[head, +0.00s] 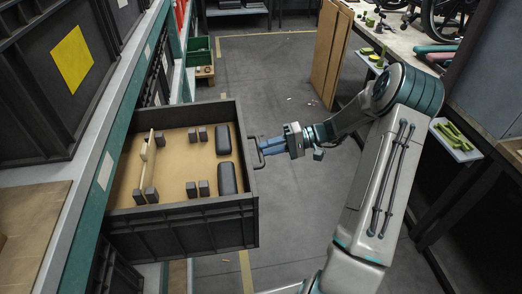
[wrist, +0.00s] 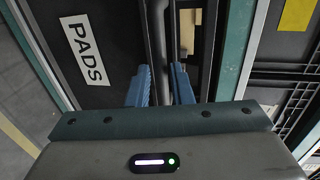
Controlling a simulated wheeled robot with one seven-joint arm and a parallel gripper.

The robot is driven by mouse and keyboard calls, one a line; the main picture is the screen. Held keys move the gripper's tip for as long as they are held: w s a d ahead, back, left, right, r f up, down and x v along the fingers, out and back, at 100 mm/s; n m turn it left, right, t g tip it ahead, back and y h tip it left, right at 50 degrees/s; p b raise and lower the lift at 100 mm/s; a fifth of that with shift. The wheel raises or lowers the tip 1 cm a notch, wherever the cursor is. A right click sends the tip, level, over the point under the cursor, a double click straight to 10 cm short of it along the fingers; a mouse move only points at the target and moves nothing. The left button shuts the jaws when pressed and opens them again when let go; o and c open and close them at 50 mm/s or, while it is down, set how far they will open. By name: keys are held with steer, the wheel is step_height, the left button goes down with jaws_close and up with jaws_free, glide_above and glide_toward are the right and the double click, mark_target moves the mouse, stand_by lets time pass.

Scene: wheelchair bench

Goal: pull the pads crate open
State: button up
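The pads crate (head: 190,232) is a dark open-topped box in the head view, standing well out from the shelf on the left. It holds two black pads (head: 223,139), several small dark blocks and a thin wooden piece. In the wrist view its front (wrist: 108,25) carries a white "PADS" label (wrist: 84,50). A dark bar handle (wrist: 159,40) runs along that front. My gripper (head: 263,148) is at the crate's front, its blue fingers (wrist: 161,84) one on each side of the handle, appearing closed on it. The exact contact is partly hidden.
The shelf (head: 108,150) with other dark crates lines the left. A green bin (head: 199,50) stands farther back. A workbench (head: 400,38) with wheelchair parts and leaning brown boards (head: 331,55) is on the right.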

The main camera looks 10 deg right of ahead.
steer(key=w+v, duration=0.1)
steer(key=v, duration=1)
steer(key=shift+s, duration=0.4)
steer(key=s+a+r+g+h+p, duration=0.35)
steer(key=s+a+r+h, duration=0.5)
steer(key=a, duration=0.35)
steer(key=s+a+r+t+h+p, duration=0.1)
steer(key=s+r+t+h, duration=0.1)
steer(key=s, duration=0.5)
steer(key=s+r+t+h+p, duration=0.1)
steer(key=s+r+t+h, duration=0.2)
steer(key=s+r+h, duration=0.2)
steer(key=shift+s+a+r+n, duration=0.25)
steer(key=shift+s+a+n, duration=0.15)
steer(key=shift+s, duration=0.75)
steer(key=shift+s, duration=0.1)
